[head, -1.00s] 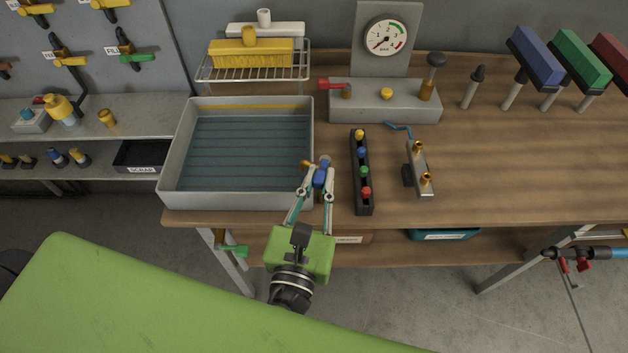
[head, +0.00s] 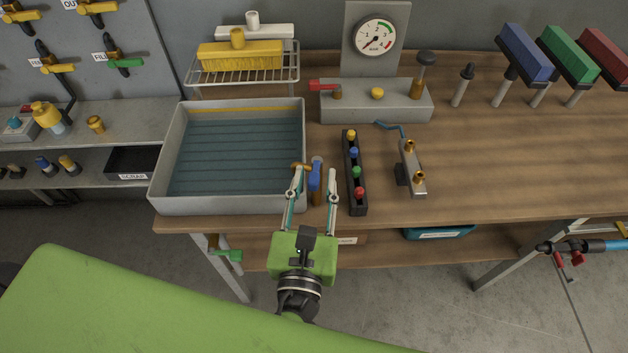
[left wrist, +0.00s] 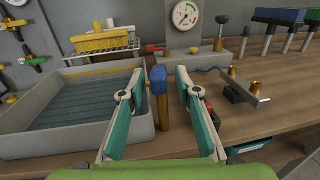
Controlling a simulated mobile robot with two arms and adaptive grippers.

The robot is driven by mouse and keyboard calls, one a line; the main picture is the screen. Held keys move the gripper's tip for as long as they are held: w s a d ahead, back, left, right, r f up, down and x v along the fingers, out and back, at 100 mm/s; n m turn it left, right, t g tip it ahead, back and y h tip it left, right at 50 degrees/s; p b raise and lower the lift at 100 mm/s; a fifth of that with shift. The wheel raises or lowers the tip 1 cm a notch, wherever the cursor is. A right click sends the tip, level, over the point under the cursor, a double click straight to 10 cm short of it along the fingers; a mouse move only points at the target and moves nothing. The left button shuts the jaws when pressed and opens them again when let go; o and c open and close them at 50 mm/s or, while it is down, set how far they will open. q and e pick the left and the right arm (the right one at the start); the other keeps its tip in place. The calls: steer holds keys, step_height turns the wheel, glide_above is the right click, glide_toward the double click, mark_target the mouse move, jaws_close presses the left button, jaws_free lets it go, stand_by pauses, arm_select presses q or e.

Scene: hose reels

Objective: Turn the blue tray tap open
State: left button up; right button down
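The blue tray tap (head: 315,176) stands just right of the grey tray (head: 228,209), on a brass body. Its blue handle points toward me, roughly along the tray's right wall. In the left wrist view the blue handle (left wrist: 158,81) sits on top of a brass post (left wrist: 164,115). My left gripper (head: 315,174) is open, with one finger on each side of the tap; both fingers (left wrist: 158,88) look apart from the handle. A brass spout shows by the tray's right rim, partly behind the left finger. My right gripper is not in view.
A black rack (head: 354,190) with yellow, blue, green and red knobs stands close right of my gripper. Beyond it is a metal block (head: 413,170) with brass fittings. A gauge stand (head: 376,100) is behind. The bench (head: 500,160) further right is mostly clear.

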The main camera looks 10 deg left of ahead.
arm_select(q)
steer(key=s+d, duration=0.1)
steer(key=s, duration=1.1)
steer(key=shift+d, duration=0.3)
steer(key=s+f+n+g+h, duration=0.1)
steer(key=f+n+g, duration=0.2)
steer(key=f, duration=1)
steer(key=s+a+f+n+g+h, duration=0.1)
steer(key=s+f+n+g, duration=0.15)
steer(key=f, duration=1.05)
steer(key=s+f+n+g, duration=0.1)
steer(key=f+n+g, duration=0.15)
steer(key=f, duration=1.05)
steer(key=s+a+f+n+g, duration=0.4)
steer(key=s+a+f+n, duration=0.3)
steer(key=f+n, duration=0.4)
steer(key=s+a+f+n+g, duration=0.4)
steer(key=s+a+f+n, duration=0.3)
steer(key=f+n, duration=0.5)
steer(key=shift+s+a+f+n+g+h, duration=0.3)
steer(key=shift+s+a+n+g, duration=0.15)
steer(key=shift+s, duration=0.8)
